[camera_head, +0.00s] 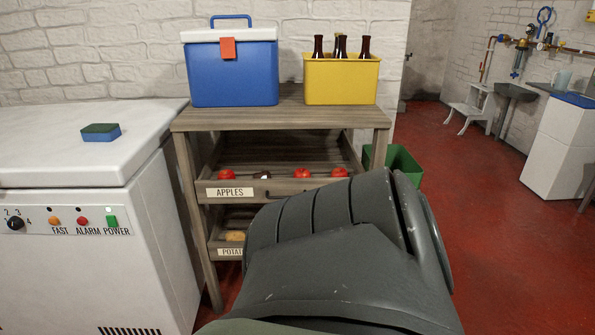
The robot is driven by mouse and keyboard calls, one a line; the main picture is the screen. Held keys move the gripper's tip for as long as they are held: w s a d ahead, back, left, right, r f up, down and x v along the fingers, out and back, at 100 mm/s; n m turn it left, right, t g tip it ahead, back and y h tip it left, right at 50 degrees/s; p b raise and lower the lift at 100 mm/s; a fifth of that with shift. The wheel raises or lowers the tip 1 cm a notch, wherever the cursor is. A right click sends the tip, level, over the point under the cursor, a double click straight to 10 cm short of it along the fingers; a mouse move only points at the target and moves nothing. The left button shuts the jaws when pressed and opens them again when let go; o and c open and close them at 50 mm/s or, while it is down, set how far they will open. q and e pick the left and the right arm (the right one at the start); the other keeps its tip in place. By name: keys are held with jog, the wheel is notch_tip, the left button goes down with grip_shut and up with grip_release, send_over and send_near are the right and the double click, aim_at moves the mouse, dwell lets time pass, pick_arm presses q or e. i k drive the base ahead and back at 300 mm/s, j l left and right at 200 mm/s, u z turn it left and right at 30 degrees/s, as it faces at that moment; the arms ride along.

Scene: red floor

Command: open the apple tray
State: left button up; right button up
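The apple tray (288,188) is a wooden drawer with an "APPLES" label on its front, in the upper part of a wooden stand. Several red apples (303,173) lie in it behind the front board. A dark knob or handle shows at the middle of its front. A large dark grey part of my arm fills the lower middle of the head view. It covers the right end of the tray front and much of the tray below. Neither of my grippers is in view.
Below is a tray labelled "POTATO..." (229,251), partly hidden. The stand's top (290,117) bears a blue cooler (235,75) and a yellow crate (340,85) with dark bottles. A white chest freezer (90,240) stands close left. A green bin (404,165) is behind right. Red floor (500,240) is open at right.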

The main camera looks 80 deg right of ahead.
aim_at(244, 188)
jog(key=z, duration=2.45)
